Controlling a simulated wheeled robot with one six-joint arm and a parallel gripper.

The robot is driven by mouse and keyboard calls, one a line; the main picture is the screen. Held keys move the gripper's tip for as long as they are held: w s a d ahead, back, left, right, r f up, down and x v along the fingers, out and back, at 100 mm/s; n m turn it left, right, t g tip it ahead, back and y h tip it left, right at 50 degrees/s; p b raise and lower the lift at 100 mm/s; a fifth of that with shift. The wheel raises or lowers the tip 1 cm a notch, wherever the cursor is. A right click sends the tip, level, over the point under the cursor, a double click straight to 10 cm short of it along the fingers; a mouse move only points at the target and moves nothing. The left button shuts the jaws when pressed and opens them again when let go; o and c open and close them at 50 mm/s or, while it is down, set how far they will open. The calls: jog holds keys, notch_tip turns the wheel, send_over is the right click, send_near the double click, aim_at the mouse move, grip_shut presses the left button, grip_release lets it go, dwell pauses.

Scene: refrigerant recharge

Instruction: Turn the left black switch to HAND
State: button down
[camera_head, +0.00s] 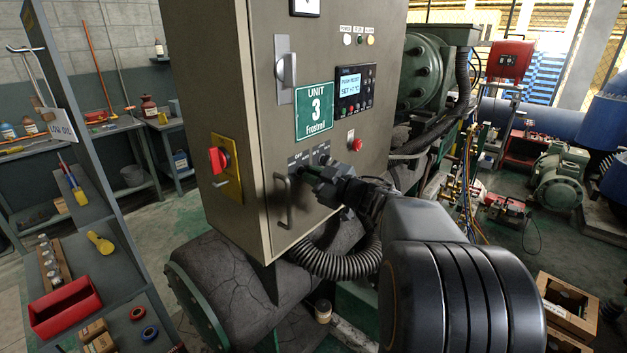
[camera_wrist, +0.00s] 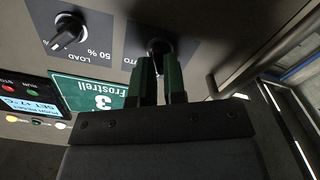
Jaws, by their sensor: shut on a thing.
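The left black switch (camera_wrist: 159,46) is on the grey cabinet front, between the fingertips in the wrist view. Its label is mostly hidden, with only "TO" readable beside it. My gripper (camera_wrist: 160,66) is shut on this switch, one finger on each side. In the head view my gripper (camera_head: 313,181) reaches the lower cabinet front and covers the switch, so its pointer direction cannot be told. The other black switch (camera_wrist: 68,35), labelled LOAD and 50 %, is apart from the fingers in the wrist view.
The grey cabinet (camera_head: 228,60) carries a display panel (camera_head: 354,92), a green UNIT 3 sign (camera_head: 314,111), a red button (camera_head: 357,144) and a red rotary switch (camera_head: 219,160). A door handle (camera_head: 283,200) stands out close to my gripper. A ribbed hose (camera_head: 335,262) runs below.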

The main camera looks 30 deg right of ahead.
jog(key=shift+f+n+b, duration=0.1)
jog(key=shift+n+b, duration=0.25)
jog(key=shift+n, duration=0.15)
jog(key=shift+f+b, duration=0.1)
jog(key=shift+b, duration=0.2)
jog(key=shift+n+b, duration=0.45)
jog(key=shift+n, duration=0.25)
jog(key=c, duration=1.3)
grip_release()
jog(key=shift+o, duration=0.2)
jog(key=shift+r, duration=0.2)
jog(key=p+v, duration=0.1)
jog(key=v, duration=0.8)
